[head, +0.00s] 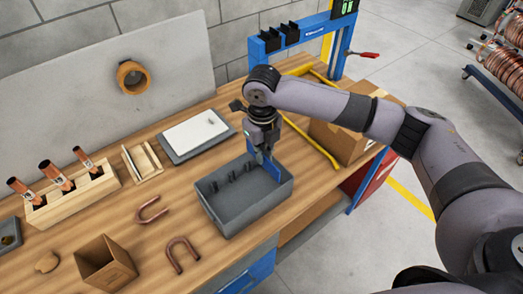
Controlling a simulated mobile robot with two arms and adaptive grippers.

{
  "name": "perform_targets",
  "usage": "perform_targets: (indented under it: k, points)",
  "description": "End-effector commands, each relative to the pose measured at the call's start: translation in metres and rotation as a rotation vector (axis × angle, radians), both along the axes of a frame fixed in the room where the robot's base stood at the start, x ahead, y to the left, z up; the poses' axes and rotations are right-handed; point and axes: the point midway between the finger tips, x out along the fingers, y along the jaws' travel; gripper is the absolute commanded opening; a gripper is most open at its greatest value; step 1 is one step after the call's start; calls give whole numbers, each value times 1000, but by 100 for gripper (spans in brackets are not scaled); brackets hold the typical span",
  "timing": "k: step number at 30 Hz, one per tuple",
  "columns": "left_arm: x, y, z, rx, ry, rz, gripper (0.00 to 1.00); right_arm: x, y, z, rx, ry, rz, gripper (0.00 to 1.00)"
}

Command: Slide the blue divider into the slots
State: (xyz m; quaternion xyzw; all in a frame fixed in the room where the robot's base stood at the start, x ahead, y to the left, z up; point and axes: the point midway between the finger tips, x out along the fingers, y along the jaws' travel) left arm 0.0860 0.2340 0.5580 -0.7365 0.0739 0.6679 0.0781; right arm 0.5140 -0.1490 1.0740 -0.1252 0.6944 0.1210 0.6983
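The blue divider (266,200) stands upright inside the grey bin (225,219), towards its right side. Its upper part reaches up to my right gripper (262,156). My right gripper points down over the far right part of the bin, and its fingers appear shut on the divider's upper part. The dark slot ribs (232,174) show along the bin's far inner wall. How far the divider sits in any slot is too small to tell. My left gripper is not in view.
Bent copper tubes (182,254) lie left of the bin on the wooden bench. A white-topped tray (195,132) lies behind it. A wooden block with copper pieces (72,198) and an open box (105,263) stand left. A cardboard box (340,140) and yellow rail (312,145) are right.

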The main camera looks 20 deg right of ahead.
Motion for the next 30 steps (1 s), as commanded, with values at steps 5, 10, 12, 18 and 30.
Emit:
perform_targets:
  k: [5, 10, 12, 18, 30]
  points:
    - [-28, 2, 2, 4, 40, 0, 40, 0, 0, 1, 0, 0, -1, 0]
    - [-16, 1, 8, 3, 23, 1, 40, 0, 0, -1, 0, 2, -1, 0]
    - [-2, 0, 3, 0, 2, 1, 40, 0, 0, -9, 0, 2, -1, 0]
    - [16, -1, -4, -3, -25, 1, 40, 1, 0, -28, 0, 2, -2, 0]
    - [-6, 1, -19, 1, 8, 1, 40, 1, 0, -58, 1, 1, -1, 0]
